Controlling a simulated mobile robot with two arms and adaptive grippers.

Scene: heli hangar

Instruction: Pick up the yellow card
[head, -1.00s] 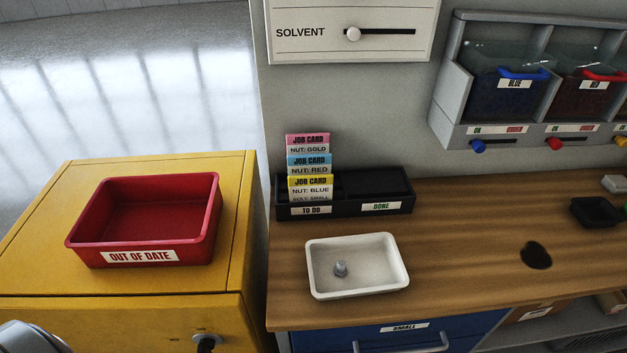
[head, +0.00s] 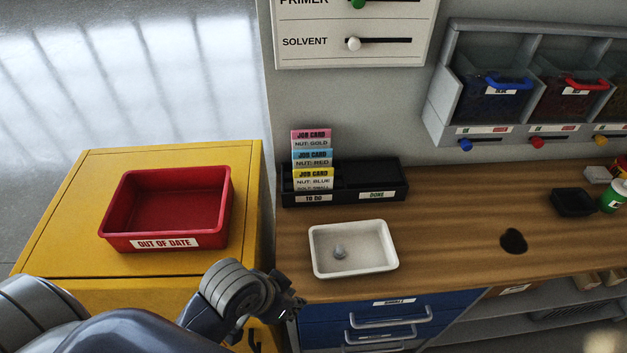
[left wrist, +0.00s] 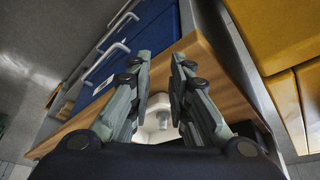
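The yellow job card (head: 313,175) stands in the left "TO DO" part of the black card rack (head: 379,197) on the bench. It is in front of the blue card (head: 312,155) and the pink card (head: 311,135), and its lower part is hidden by the rack's front. My left gripper (head: 290,304) is low at the bench's front left corner, well below and apart from the card. In the left wrist view, the left gripper (left wrist: 161,58) has its fingers apart with nothing held between them. The yellow card is not visible there. My right gripper is not in view.
A white tray (head: 320,264) holding a small grey part sits on the bench in front of the rack. A red "OUT OF DATE" bin (head: 115,240) stands on the yellow cabinet (head: 70,235). Blue drawers (head: 335,333) lie below the bench edge.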

